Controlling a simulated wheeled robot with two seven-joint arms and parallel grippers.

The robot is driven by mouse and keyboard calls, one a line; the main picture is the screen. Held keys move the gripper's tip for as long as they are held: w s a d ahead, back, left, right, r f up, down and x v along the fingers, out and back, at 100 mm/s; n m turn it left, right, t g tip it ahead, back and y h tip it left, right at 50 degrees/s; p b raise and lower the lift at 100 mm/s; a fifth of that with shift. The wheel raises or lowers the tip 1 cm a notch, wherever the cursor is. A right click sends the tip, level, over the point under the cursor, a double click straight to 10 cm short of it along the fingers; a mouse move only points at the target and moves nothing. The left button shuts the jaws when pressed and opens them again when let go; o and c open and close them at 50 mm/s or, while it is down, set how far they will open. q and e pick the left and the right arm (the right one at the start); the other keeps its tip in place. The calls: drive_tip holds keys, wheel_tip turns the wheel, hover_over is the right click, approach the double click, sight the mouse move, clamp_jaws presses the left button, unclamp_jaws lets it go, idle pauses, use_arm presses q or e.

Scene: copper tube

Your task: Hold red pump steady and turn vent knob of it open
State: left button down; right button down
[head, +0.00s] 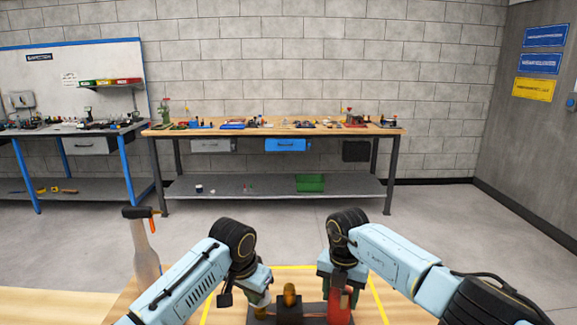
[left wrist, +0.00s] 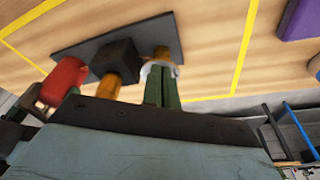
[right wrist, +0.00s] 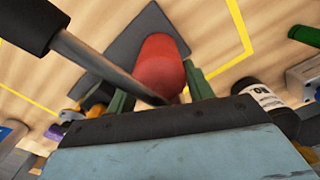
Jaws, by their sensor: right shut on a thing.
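The red pump (head: 338,312) stands on a dark base plate (left wrist: 80,50) on the wooden bench. My right gripper (right wrist: 158,95) has its green fingers on either side of the red body (right wrist: 162,62) and is shut on it. A black block (left wrist: 115,58) and an orange-brown part (head: 290,295) sit beside the red body. At the plate's other end is a brass part (left wrist: 161,52) with a whitish piece by it, perhaps the vent knob. My left gripper (left wrist: 161,75) has its green fingertips close together at this piece. Whether anything is between them is hidden.
A grey lever with a black grip (right wrist: 35,25) crosses the right wrist view in front of the pump. Yellow lines (head: 292,267) frame the work area. A spray bottle (head: 145,250) stands at left. A farther workbench (head: 270,130) is beyond the open floor.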

use_arm(q)
drive_tip(key=shift+d, duration=0.1)
drive_tip(key=w+v, duration=0.1)
drive_tip(key=v, duration=0.5)
drive_tip(key=shift+s+d, duration=0.2)
drive_tip(key=shift+s, duration=0.05)
drive_tip(key=shift+r, duration=0.1)
use_arm(e)
drive_tip(key=c, duration=0.5)
unclamp_jaws()
drive_tip(key=shift+r, duration=0.1)
